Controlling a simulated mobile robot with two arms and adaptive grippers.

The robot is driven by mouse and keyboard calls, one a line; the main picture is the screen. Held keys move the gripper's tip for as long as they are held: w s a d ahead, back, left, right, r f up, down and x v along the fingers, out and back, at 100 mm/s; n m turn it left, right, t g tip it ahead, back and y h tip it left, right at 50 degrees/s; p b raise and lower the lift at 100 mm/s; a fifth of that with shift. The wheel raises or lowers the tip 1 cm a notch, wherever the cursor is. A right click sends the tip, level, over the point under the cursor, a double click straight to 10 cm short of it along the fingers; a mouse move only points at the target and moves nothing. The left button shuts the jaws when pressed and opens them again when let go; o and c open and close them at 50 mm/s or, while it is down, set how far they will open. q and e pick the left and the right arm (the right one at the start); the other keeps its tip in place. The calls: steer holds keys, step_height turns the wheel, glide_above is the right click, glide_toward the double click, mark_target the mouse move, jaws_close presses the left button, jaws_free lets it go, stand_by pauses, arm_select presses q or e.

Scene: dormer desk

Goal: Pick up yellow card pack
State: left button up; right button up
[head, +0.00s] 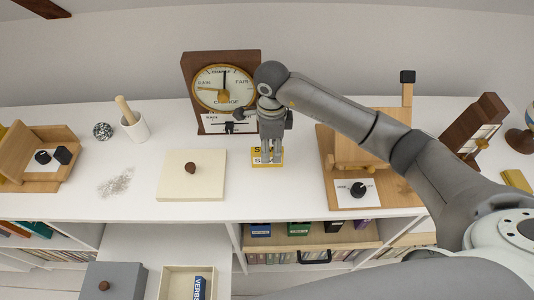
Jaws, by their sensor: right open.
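The yellow card pack (267,162) lies on the white desk top, in front of the barometer and near the middle of the head view. My right gripper (271,160) points down over it, with its fingers open. The fingers hide part of the pack, and I cannot tell whether they touch it. My left gripper is not in view.
A barometer (223,88) in a wooden frame stands behind. A cream board (192,180) with a brown knob lies left, a wooden stand (330,180) right. A white cup (134,127) stands farther left. The desk's front edge (240,217) is near; shelves lie below.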

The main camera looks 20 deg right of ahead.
steer(key=shift+f, duration=0.35)
steer(key=shift+w+f, duration=0.1)
steer(key=shift+f, duration=0.25)
steer(key=f, duration=0.1)
steer(key=f+p, duration=0.1)
steer(key=f, duration=0.1)
steer(key=shift+d+f+p, duration=0.25)
steer(key=shift+d+p, duration=0.05)
steer(key=shift+p, duration=0.1)
steer(key=shift+f, duration=0.55)
steer(key=shift+w, duration=0.1)
steer(key=shift+c, duration=1)
steer(key=c, duration=0.5)
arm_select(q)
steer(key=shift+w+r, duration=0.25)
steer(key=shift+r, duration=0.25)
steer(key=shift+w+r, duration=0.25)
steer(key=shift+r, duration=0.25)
arm_select(e)
jaws_close()
